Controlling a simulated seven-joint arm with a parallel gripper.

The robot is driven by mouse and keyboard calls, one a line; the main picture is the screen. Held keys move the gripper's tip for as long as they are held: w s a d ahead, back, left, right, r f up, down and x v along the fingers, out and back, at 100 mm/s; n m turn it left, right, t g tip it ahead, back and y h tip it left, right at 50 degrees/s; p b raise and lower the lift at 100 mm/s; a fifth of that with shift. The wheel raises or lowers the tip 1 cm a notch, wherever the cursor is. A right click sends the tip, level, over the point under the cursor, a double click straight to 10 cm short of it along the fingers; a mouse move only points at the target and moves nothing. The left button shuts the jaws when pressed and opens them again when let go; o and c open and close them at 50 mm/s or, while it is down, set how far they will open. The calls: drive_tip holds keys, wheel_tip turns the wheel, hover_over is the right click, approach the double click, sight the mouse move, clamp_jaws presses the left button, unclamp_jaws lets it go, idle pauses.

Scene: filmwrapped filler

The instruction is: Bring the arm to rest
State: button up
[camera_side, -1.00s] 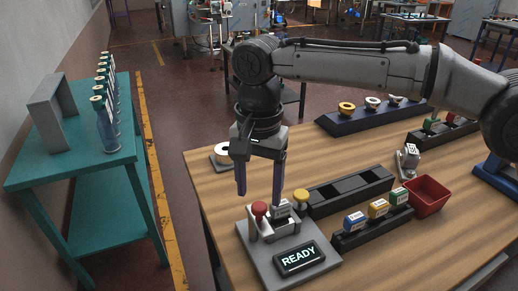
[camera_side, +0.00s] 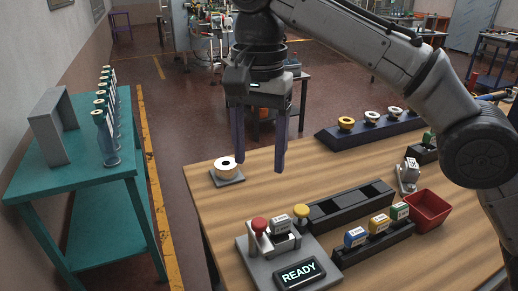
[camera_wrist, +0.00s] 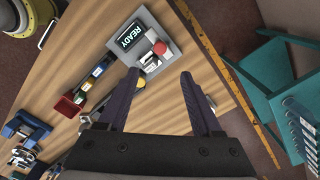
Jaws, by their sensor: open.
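My gripper (camera_side: 258,160) hangs in the air above the wooden table in the side view, its fingers pointing down. The two dark fingers are apart with nothing between them. In the wrist view my gripper (camera_wrist: 158,80) is also open and empty, with bare table and part of the grey station between and beyond the fingers.
A white roll (camera_side: 225,163) stands on a small plate. A black slotted rack (camera_side: 346,207), a row of coloured blocks (camera_side: 378,224), a red bin (camera_side: 428,210) and a dark rack of rolls (camera_side: 371,118) occupy the table (camera_side: 215,192). A teal bench (camera_side: 75,178) with bottles is at left.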

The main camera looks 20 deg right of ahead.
idle(0.3)
drive_tip(key=s+d+r+m+t, duration=0.1)
drive_tip(key=s+d+r+m, duration=0.15)
drive_tip(key=d+r, duration=0.9)
drive_tip(key=s+d+t, duration=0.2)
drive_tip(key=s+d, duration=0.6)
drive_tip(key=d, duration=0.5)
drive_tip(key=s+d+f+n+t, duration=0.1)
drive_tip(key=s+d+f+n, duration=0.3)
drive_tip(key=s+d+f, duration=0.45)
drive_tip(key=s+f+n, duration=0.2)
drive_tip(key=f+n, duration=0.2)
drive_tip(key=f, duration=0.3)
drive_tip(key=s+f+n+t, duration=0.1)
drive_tip(key=s+f+n, duration=0.1)
drive_tip(key=f, duration=0.5)
drive_tip(key=shift+s+a+f+n+t, duration=0.2)
drive_tip(key=shift+s+a+n+t, duration=0.15)
drive_tip(key=shift+n, duration=0.5)
